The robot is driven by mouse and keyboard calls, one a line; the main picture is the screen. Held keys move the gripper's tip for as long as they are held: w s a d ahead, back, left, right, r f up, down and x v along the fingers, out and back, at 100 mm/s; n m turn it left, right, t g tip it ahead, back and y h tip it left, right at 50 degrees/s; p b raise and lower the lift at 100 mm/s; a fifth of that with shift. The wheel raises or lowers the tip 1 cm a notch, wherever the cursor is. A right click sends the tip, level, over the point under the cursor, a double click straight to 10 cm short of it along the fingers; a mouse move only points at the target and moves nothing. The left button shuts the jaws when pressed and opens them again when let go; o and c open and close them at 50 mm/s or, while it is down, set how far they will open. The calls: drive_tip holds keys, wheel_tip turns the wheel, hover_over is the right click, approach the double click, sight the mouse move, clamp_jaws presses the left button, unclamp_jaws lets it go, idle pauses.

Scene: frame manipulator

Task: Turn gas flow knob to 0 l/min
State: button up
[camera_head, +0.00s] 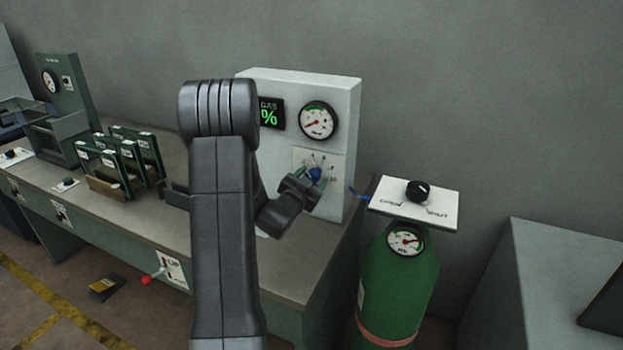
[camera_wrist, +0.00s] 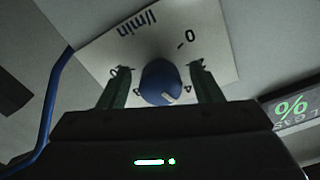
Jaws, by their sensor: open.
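The gas flow knob is blue and round (camera_wrist: 161,82), on a white dial plate (camera_wrist: 215,45) marked "l/min" and with numbers. In the wrist view a pale mark shows on its lower right. The "0" is above and right of it there. My gripper (camera_wrist: 160,88) is open, with one finger on each side of the knob and a small gap visible at both sides. In the head view the knob (camera_head: 315,174) shows between the fingers of my gripper (camera_head: 311,178), on the front of the grey-white gas panel (camera_head: 283,85). Some dial numbers are hidden by the fingers.
A round gauge (camera_head: 317,120) and a green "%" display (camera_head: 270,113) sit above the knob. A blue hose (camera_wrist: 52,95) runs beside the panel. A green gas cylinder (camera_head: 400,285) with an open/shut black knob (camera_head: 418,191) stands right. Several green frames (camera_head: 120,160) stand left on the bench.

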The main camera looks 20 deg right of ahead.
drive_tip(key=c, duration=1)
drive_tip(key=shift+n+b, duration=0.3)
drive_tip(key=shift+n, duration=0.1)
drive_tip(key=n+b, duration=0.1)
drive_tip(key=n, duration=0.2)
drive_tip(key=shift+f, duration=0.1)
drive_tip(key=n+b, duration=0.1)
drive_tip(key=n, duration=0.3)
drive_tip(key=shift+s+d+n, duration=0.1)
drive_tip(key=shift+s+n, duration=0.05)
drive_tip(key=shift+n, duration=0.15)
drive_tip(key=n, duration=0.5)
drive_tip(key=shift+r+p, duration=0.2)
drive_tip(key=shift+p, duration=0.2)
drive_tip(key=n+p, duration=0.1)
drive_tip(key=n, duration=0.3)
drive_tip(key=shift+d, duration=0.1)
drive_tip(key=shift+n, duration=0.4)
